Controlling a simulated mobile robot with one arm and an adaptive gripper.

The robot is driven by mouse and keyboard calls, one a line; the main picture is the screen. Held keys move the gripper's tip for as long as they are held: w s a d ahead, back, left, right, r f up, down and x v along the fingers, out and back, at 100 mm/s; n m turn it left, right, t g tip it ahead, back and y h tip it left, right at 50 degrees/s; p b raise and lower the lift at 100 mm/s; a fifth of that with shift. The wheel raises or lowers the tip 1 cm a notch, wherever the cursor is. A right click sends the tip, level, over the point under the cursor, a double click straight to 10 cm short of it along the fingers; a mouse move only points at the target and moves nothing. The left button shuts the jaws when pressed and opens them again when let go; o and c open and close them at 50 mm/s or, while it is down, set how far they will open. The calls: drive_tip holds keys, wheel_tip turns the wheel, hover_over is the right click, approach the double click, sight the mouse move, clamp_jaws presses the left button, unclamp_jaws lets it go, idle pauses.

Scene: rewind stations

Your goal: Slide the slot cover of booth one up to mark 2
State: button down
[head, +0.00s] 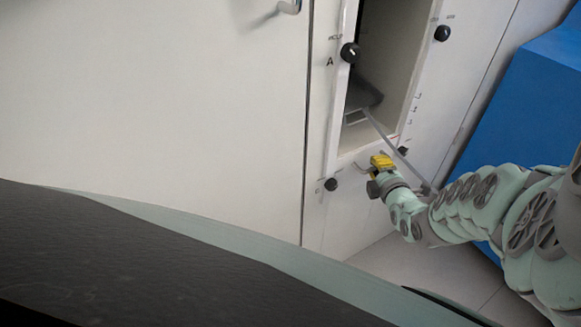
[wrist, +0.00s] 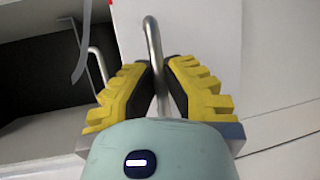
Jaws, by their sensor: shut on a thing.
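My gripper (head: 381,162), with yellow fingers and black pads, is at the lower edge of an open slot (head: 393,60) in a white cabinet. In the wrist view the fingers (wrist: 160,85) are closed on a thin bent metal bar handle (wrist: 152,38), which stands between the pads. A white panel (wrist: 205,28) lies behind the handle. It looks like the slot cover, but I cannot tell its edges. Small dark marks (head: 416,100) run along the slot's right frame; their numbers are too small to read.
Black knobs stick out around the slot, one beside the letter A (head: 349,53), one at upper right (head: 442,33) and one at lower left (head: 331,184). A thin grey strip (head: 385,137) slants down from the slot. A blue block (head: 525,100) stands right. A dark surface (head: 130,260) fills the lower left.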

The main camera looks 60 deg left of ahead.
wheel_tip(320, 180, up, 8)
drive_tip(key=p, duration=0.8)
drive_tip(key=shift+a+r, duration=0.1)
drive_tip(key=shift+r, duration=0.1)
drive_tip(key=shift+f, duration=0.15)
drive_tip(key=c, duration=1)
unclamp_jaws()
drive_tip(key=shift+v, duration=3.75)
